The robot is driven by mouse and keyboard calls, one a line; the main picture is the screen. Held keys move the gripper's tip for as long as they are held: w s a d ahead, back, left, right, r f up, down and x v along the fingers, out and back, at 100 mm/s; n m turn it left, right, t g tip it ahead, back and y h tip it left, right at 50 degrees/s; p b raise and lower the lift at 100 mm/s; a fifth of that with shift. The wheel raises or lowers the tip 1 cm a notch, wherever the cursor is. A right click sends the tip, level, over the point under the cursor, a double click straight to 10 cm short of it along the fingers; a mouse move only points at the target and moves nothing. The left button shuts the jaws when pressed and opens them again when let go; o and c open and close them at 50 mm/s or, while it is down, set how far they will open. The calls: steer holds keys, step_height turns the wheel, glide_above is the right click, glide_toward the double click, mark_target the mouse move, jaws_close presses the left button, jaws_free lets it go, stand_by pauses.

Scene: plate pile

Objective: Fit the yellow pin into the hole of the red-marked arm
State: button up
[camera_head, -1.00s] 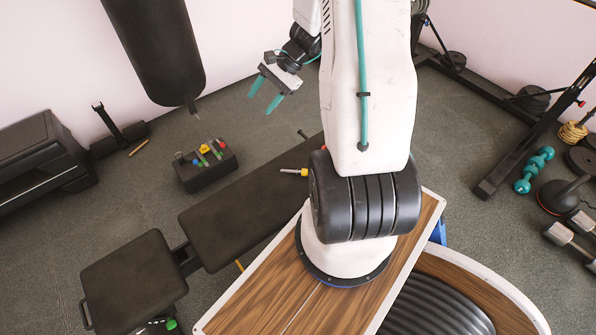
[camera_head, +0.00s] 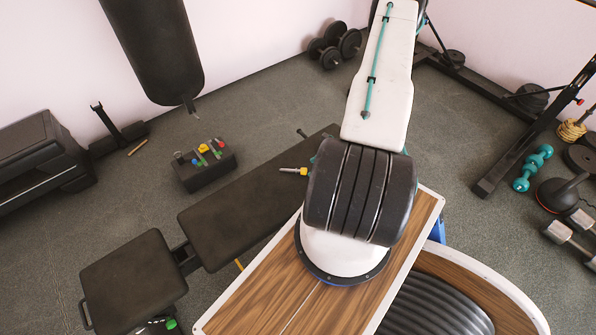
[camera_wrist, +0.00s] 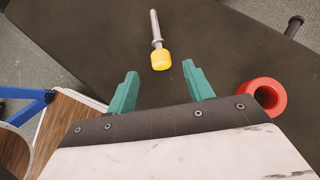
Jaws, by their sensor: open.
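The yellow pin (camera_head: 301,171) lies on the black bench, its grey metal shank pointing left in the head view. In the wrist view its yellow head (camera_wrist: 160,60) is just beyond the fingertips and the shank points away. My gripper (camera_wrist: 160,74) is open, with teal fingers apart and nothing between them. In the head view my arm mostly hides the gripper. A dark block (camera_head: 207,175) left of the bench carries several small colour-marked parts, one with a red mark (camera_head: 221,143). Its hole is too small to make out.
A red ring (camera_wrist: 267,96) lies on the bench right of the gripper in the wrist view; the head view does not show it. The bench (camera_head: 232,215) runs beside my base. A punching bag (camera_head: 155,50) hangs behind the block. Open floor lies between block and back wall.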

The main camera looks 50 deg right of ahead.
mark_target(304, 169)
steer(key=x, duration=0.5)
steer(key=shift+w+a+r, duration=0.1)
steer(key=shift+w+a, duration=0.05)
steer(key=shift+w, duration=0.1)
jaws_close()
steer(key=shift+r, duration=0.1)
